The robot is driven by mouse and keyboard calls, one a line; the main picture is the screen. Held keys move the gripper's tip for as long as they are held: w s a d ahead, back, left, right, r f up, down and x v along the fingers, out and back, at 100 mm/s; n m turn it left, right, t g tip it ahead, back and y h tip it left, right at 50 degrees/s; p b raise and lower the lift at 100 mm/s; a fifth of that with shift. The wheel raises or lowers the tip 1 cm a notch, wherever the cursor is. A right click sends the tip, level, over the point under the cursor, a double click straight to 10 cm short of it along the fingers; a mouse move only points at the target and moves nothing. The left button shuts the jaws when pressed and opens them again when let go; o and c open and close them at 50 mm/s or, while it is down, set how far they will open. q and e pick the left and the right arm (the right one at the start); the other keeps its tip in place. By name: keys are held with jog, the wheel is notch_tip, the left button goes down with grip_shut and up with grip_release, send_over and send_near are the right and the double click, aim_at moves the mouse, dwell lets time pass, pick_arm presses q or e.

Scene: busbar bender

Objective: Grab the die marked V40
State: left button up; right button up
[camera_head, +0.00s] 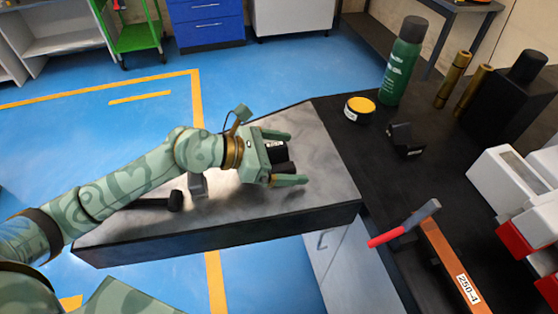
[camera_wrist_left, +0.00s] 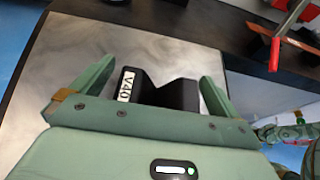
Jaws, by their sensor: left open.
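The die marked V40 (camera_wrist_left: 176,94) is a black block with a V notch and a white V40 label. It rests on the grey metal plate (camera_head: 325,175). In the head view the die (camera_head: 279,155) shows between the fingers of my left gripper (camera_head: 298,158). My left gripper is open, with one finger on each side of the die. In the wrist view a small gap shows between the die and each finger of the gripper (camera_wrist_left: 160,68). The die's lower rear part is hidden by the gripper body. A green part of my right arm shows at the wrist view's right edge.
A second black notched block (camera_head: 405,139) stands on the dark table beside a yellow-topped round tin (camera_head: 359,110) and a green spray can (camera_head: 402,62). A red-handled hammer (camera_head: 404,224) lies at the right. A black-handled tool (camera_head: 168,201) lies left of my gripper.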

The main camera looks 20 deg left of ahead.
pick_arm(q)
jog(key=c, duration=1.8)
jog(key=shift+r, duration=0.1)
jog(key=shift+c, duration=0.2)
